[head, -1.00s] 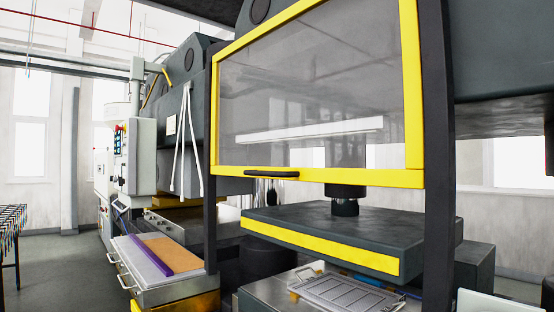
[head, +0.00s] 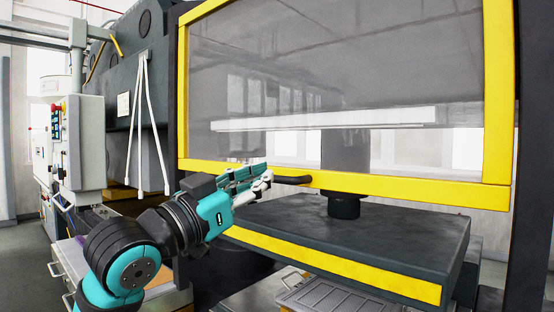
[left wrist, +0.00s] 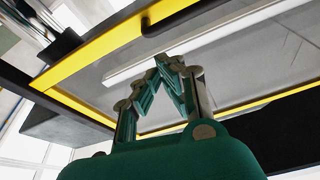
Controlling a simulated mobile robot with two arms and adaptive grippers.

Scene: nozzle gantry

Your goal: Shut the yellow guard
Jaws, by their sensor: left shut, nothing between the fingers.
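The yellow guard (head: 410,188) is a yellow frame around a clear pane. It is raised, with open space between its lower bar and the dark press plate (head: 350,235) below. A black handle (head: 293,180) sits on its lower bar, left of the middle. My left gripper (head: 264,178) is shut and empty, just left of the handle; I cannot tell whether they touch. In the left wrist view, the shut fingers (left wrist: 170,62) are in front of the pane, with the guard's yellow frame (left wrist: 115,38) and the black handle (left wrist: 168,14) beyond. My right gripper is not in view.
Dark posts (head: 531,200) flank the guard. A grey tray (head: 335,299) lies low under the plate. White cables (head: 142,120) hang at the left near a control box (head: 78,140). Open floor shows at the far left.

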